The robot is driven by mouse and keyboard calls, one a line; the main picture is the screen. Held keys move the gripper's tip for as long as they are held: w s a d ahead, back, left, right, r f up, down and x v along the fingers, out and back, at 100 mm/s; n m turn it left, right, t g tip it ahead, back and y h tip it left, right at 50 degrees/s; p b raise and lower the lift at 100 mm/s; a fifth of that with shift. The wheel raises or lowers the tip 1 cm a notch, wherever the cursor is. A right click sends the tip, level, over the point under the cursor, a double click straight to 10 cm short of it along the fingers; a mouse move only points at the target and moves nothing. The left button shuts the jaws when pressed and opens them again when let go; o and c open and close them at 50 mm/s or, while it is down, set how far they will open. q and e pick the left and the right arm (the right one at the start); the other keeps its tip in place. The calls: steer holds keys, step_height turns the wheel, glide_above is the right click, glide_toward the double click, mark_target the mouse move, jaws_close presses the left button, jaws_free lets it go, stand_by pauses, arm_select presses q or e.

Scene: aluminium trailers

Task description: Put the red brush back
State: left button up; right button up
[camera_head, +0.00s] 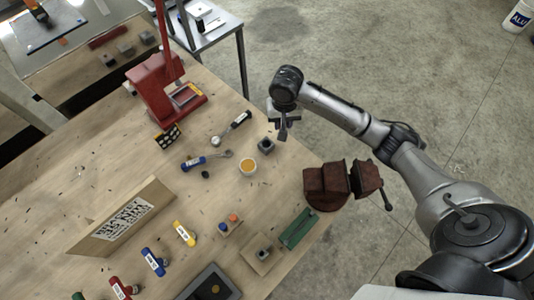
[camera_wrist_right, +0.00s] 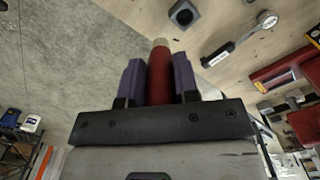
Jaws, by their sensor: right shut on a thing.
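My right gripper (camera_head: 282,128) is over the right edge of the wooden bench, above the grey floor side, between the bench and my arm. In the wrist view its two purple-grey fingers (camera_wrist_right: 160,80) are shut on a red cylindrical thing with a pale tip, which I take as the red brush (camera_wrist_right: 160,72). In the head view the held brush is too small and dark to make out. My left gripper is not in view.
A cardboard sign (camera_head: 120,218) stands near yellow (camera_head: 185,233), blue (camera_head: 152,262) and red (camera_head: 120,288) handled items.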

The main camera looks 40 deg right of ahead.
steer(key=s+d+f+m+b, duration=0.2)
steer(key=d+f, duration=0.4)
steer(key=f, duration=0.3)
arm_select(q)
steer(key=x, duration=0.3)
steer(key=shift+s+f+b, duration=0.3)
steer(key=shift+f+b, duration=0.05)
steer(key=shift+b, duration=0.05)
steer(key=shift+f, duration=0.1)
arm_select(e)
steer(key=shift+w+a+f, duration=1.15)
steer(key=shift+w+f, duration=0.3)
steer(key=shift+f, duration=0.25)
steer(key=shift+w+a+f, duration=1.15)
steer(key=shift+w+f, duration=0.3)
steer(key=shift+f, duration=0.2)
steer(key=shift+w+a+f, duration=1.15)
steer(key=shift+w+f, duration=0.3)
steer(key=shift+f, duration=0.35)
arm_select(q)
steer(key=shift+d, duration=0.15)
arm_select(e)
steer(key=shift+f, duration=0.2)
steer(key=o, duration=0.9)
steer(key=shift+r, duration=0.15)
